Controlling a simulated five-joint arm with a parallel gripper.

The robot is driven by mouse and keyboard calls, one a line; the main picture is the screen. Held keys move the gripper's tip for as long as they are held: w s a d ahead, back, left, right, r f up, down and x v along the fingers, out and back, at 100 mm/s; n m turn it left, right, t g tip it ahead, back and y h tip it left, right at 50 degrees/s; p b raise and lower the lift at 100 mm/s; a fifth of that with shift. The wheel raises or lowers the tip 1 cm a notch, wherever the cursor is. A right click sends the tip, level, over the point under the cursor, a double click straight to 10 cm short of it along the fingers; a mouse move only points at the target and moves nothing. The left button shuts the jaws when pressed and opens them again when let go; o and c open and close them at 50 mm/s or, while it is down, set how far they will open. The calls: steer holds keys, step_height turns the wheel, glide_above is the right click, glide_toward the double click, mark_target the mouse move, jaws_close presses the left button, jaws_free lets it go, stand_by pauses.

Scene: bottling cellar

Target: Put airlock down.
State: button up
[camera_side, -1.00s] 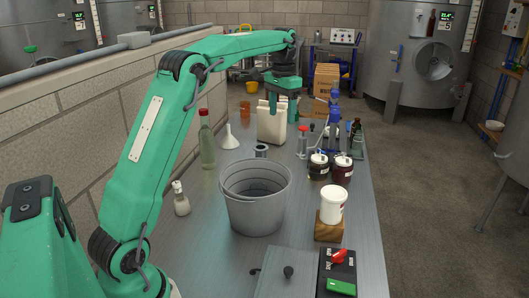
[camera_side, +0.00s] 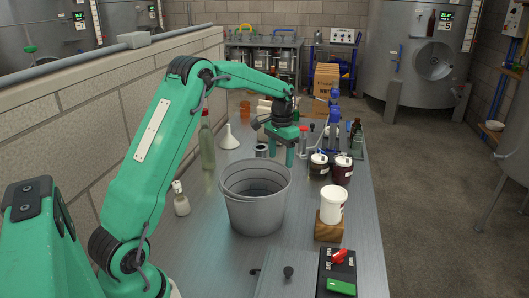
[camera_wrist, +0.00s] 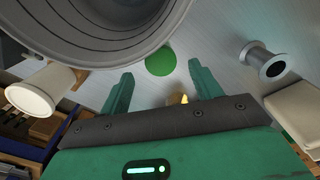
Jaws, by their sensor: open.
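My gripper (camera_side: 296,156) hangs over the bench just behind the bucket, fingers downward. In the wrist view my gripper (camera_wrist: 161,72) is open, its two green fingers wide apart. A round green disc (camera_wrist: 160,62) lies flat on the bench near the line between the fingertips. A small yellowish thing (camera_wrist: 179,99) shows between the fingers close to the palm, mostly hidden; I cannot tell what it is. I cannot make out the airlock for certain in either view.
A grey bucket (camera_side: 257,216) stands in front of my gripper. Two dark jars (camera_side: 318,170) stand to its right. A white tub (camera_side: 332,206) sits on a wooden block. A metal spool (camera_wrist: 264,62), a funnel (camera_side: 229,139) and a bottle (camera_side: 207,145) stand nearby.

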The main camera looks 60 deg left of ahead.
steer(key=shift+f, duration=3.85)
steer(key=c, duration=1.1)
steer(key=shift+a, duration=0.1)
step_height(320, 180, up, 18)
steer(key=shift+r, duration=0.1)
